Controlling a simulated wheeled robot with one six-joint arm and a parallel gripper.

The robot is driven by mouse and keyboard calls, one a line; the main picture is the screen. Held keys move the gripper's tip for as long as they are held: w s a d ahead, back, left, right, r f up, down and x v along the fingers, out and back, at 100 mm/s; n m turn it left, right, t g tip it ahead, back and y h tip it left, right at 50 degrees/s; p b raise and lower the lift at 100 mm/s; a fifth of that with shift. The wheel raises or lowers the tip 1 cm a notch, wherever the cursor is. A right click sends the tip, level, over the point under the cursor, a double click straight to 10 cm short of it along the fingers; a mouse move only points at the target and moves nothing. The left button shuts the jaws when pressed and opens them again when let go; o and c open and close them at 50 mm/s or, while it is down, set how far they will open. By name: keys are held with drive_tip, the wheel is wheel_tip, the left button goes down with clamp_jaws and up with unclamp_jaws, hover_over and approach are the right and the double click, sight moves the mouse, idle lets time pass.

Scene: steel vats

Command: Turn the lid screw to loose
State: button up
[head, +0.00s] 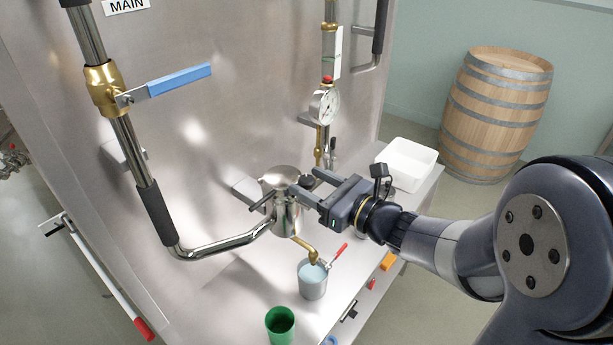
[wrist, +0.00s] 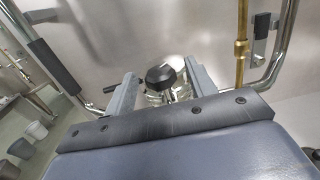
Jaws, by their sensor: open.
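A steel vessel (head: 284,215) with a round lid (head: 281,176) stands on the bench against the vat wall. The lid screw has a black knob (head: 308,181) at the vessel's right side; in the wrist view the knob (wrist: 160,76) shows dark and rounded. My gripper (head: 304,183) is open at the vessel, its fingers on either side of the knob. In the wrist view a gap shows between the knob and each finger of my gripper (wrist: 160,68). The screw's shaft is mostly hidden.
A brass tap (head: 308,250) with a red handle sits above a steel cup (head: 312,281). A green cup (head: 280,325) stands at the front. A pressure gauge (head: 324,106), white tub (head: 407,163) and bent steel pipe (head: 215,246) are close by. A barrel (head: 495,113) stands behind right.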

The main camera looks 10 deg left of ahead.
drive_tip(key=shift+x, duration=0.95)
drive_tip(key=c, duration=1)
drive_tip(key=shift+o, duration=0.2)
drive_tip(key=shift+g, duration=0.3)
drive_tip(key=n+g+y, duration=0.1)
drive_tip(key=n+g, duration=0.1)
drive_tip(key=g, duration=0.1)
drive_tip(key=n+g+y+p, duration=0.1)
drive_tip(key=n+g, duration=0.1)
drive_tip(key=g, duration=0.1)
drive_tip(key=shift+d+n+y, duration=0.1)
drive_tip(key=shift+n+y, duration=0.2)
drive_tip(key=shift+n+g+p, duration=0.45)
drive_tip(key=shift+n+g, duration=0.7)
drive_tip(key=shift+g, duration=0.7)
drive_tip(key=shift+n+g+p, duration=0.45)
drive_tip(key=shift+n+g, duration=0.7)
drive_tip(key=shift+g, duration=1)
